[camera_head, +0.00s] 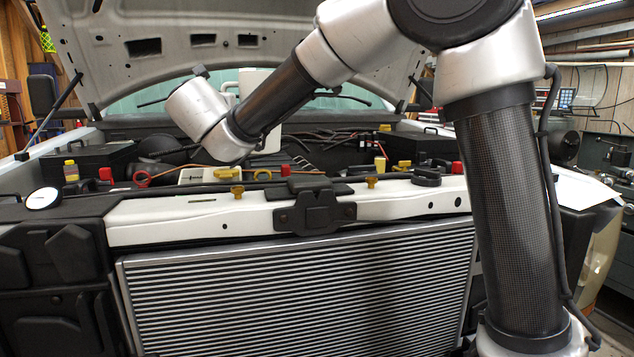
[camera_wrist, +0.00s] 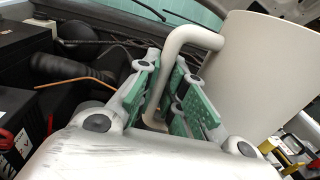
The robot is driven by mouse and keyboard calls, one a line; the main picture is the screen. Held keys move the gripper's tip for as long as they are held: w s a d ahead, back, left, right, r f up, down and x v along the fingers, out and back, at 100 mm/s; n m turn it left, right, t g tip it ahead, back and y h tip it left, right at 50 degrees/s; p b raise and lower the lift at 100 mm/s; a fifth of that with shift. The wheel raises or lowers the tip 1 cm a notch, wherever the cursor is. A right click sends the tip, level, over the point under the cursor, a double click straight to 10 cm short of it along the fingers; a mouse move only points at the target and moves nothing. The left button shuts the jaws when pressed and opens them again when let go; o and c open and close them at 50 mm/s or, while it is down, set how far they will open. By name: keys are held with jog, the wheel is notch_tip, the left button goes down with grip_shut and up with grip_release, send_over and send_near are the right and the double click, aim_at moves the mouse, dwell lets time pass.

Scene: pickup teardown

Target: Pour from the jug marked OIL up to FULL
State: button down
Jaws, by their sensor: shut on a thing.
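A plain cream jug (camera_wrist: 260,75) fills the upper right of the wrist view, with its curved handle (camera_wrist: 190,38) toward me. My gripper (camera_wrist: 172,92), with green pads, is shut on this handle. In the head view the jug (camera_head: 258,84) shows partly behind my arm, held above the engine bay and looking about upright there. No OIL mark shows on the visible side. No FULL mark can be read in either view, and the jug's contents are hidden.
The engine bay holds a pale tank (camera_head: 205,176), yellow caps (camera_head: 228,172), red caps (camera_head: 105,174) and black boxes (camera_head: 95,158). The raised hood (camera_head: 250,25) hangs above. A pale crossbar (camera_head: 160,220) and radiator (camera_head: 300,290) stand in front. A round dial (camera_head: 43,198) lies left.

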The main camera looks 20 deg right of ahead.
jog(key=shift+f, duration=1.05)
jog(key=shift+r, duration=0.1)
